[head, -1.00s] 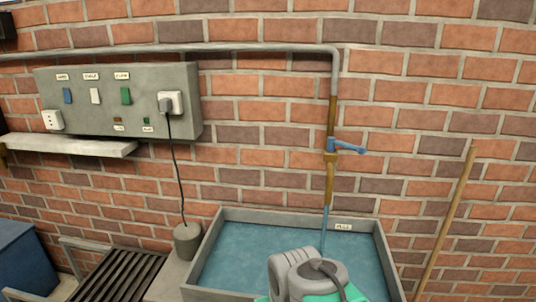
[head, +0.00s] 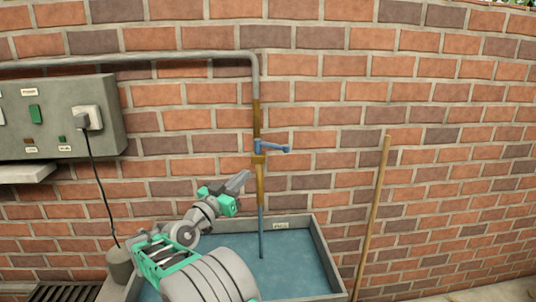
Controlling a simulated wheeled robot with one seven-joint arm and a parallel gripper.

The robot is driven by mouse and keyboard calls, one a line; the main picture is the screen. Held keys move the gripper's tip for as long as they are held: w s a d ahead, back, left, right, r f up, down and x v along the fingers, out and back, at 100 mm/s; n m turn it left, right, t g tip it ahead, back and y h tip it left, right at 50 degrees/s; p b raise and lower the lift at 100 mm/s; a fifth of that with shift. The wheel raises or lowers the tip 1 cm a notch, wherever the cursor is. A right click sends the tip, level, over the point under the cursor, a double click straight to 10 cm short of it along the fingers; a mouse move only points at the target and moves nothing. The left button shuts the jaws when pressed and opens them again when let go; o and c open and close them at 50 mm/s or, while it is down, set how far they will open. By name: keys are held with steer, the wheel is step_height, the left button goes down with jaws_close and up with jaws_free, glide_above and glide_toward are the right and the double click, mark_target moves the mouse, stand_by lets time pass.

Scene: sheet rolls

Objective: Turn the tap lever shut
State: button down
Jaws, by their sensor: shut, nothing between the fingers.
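The tap's blue lever (head: 273,147) sits on a brass pipe against the brick wall and points out to the right, roughly level. The brass tap body (head: 259,166) is below it, and a thin blue stream of water (head: 262,230) runs down from it into the basin. My gripper (head: 246,176) is shut and empty. In the picture it is just left of the tap body and a little below the lever. A small gap shows between its tips and the tap.
A grey basin (head: 325,250) full of blue water stands under the tap. A wooden pole (head: 373,215) leans on the wall at right. A grey switch panel (head: 60,117) with a plugged-in black cord (head: 101,195) is at left. The wall right of the lever is clear.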

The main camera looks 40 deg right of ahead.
steer(key=r+p, duration=0.1)
steer(key=p, duration=0.9)
glide_toward(274, 147)
steer(key=p+x, duration=0.3)
steer(key=x, duration=0.3)
steer(key=shift+w+d, duration=0.1)
steer(key=shift+d, duration=0.1)
steer(key=shift+d, duration=0.1)
